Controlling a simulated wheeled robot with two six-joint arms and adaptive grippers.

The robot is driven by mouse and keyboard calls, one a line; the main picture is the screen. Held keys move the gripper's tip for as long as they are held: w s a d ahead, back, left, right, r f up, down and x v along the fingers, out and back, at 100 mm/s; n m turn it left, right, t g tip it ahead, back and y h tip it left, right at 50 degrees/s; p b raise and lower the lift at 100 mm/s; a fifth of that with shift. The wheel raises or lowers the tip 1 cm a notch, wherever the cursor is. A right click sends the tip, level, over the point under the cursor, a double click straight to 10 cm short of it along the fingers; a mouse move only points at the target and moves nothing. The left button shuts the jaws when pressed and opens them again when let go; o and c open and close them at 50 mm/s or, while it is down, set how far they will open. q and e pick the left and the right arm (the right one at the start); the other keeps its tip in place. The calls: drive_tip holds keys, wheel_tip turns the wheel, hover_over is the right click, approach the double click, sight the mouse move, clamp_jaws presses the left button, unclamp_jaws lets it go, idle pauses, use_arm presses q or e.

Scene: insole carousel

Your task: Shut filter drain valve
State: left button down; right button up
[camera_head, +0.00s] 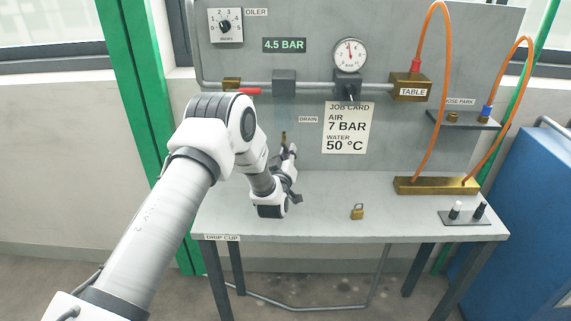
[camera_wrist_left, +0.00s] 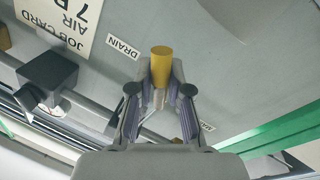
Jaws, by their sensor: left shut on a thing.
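The drain valve is a small brass cylinder (camera_wrist_left: 161,63), next to the DRAIN label (camera_wrist_left: 122,47) in the left wrist view. In the head view its brass part (camera_head: 283,137) shows just above my left gripper (camera_head: 290,152), below the grey filter block (camera_head: 284,82) and left of the DRAIN label (camera_head: 308,119). My left gripper (camera_wrist_left: 160,82) is shut on the brass valve, with a finger on each side of it. The fingers hide part of the valve, so I cannot tell how far it is turned. My right gripper is in neither view.
A padlock (camera_head: 357,211) lies on the grey bench (camera_head: 320,222). A red-handled valve (camera_head: 249,91) sits on the pipe above my left arm. A gauge (camera_head: 350,55), a job card (camera_head: 347,128) and orange hoses (camera_head: 427,110) are to the right. The middle bench top is mostly clear.

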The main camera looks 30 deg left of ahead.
use_arm(q)
drive_tip(key=n+y+b, duration=0.1)
drive_tip(key=n+b, duration=0.2)
drive_tip(key=b, duration=0.1)
drive_tip(key=d+r+n+b, duration=0.1)
drive_tip(key=n+b, duration=0.3)
drive_tip(key=w+n+y+b, duration=0.1)
drive_tip(key=n+b, duration=0.3)
drive_tip(key=shift+d+r+y, duration=0.15)
drive_tip(key=shift+r+y, duration=0.1)
drive_tip(key=shift+y, duration=0.05)
drive_tip(key=n+b, duration=0.1)
drive_tip(key=r+n+b, duration=0.1)
drive_tip(key=shift+n+y, duration=0.4)
drive_tip(key=shift+n+b, duration=0.3)
drive_tip(key=shift+r, duration=0.15)
drive_tip(key=c, duration=1.2)
unclamp_jaws()
drive_tip(key=shift+c, duration=0.2)
drive_tip(key=shift+o, duration=0.7)
drive_tip(key=shift+w+g, duration=0.1)
drive_tip(key=shift+g, duration=0.2)
